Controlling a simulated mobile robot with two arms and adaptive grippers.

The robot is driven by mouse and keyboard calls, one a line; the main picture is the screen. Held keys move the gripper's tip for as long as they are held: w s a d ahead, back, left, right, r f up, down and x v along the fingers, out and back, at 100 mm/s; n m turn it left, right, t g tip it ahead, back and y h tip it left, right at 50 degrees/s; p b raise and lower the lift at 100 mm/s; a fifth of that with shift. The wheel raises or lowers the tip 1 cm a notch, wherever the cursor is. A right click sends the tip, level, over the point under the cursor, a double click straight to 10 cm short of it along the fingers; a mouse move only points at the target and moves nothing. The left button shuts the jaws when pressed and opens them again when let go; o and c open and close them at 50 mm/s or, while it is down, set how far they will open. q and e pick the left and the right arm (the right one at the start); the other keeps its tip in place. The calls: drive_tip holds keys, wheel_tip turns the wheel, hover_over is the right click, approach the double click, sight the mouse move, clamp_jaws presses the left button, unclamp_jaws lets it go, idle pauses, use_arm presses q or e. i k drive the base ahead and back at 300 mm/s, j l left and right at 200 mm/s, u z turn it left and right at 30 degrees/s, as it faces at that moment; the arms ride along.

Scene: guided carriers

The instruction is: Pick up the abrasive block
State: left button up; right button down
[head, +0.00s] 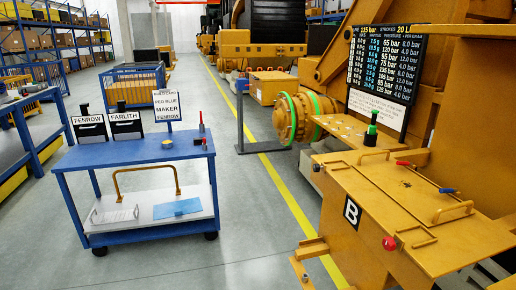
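I cannot pick out the abrasive block with certainty. A small dark item (204,146) sits at the cart's right edge, also unclear. Neither of my grippers shows in the head view.
The lower shelf holds a blue sheet (178,208). A yellow machine (400,210) fills the right. Grey floor (260,220) lies clear between.

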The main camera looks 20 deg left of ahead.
sight(197, 141)
drive_tip(key=i+j, duration=0.35)
drive_tip(key=i+j+z, duration=0.15)
drive_tip(key=i+j, duration=0.2)
drive_tip(key=j, duration=0.2)
drive_tip(key=i+j, duration=0.3)
drive_tip(key=j, duration=0.2)
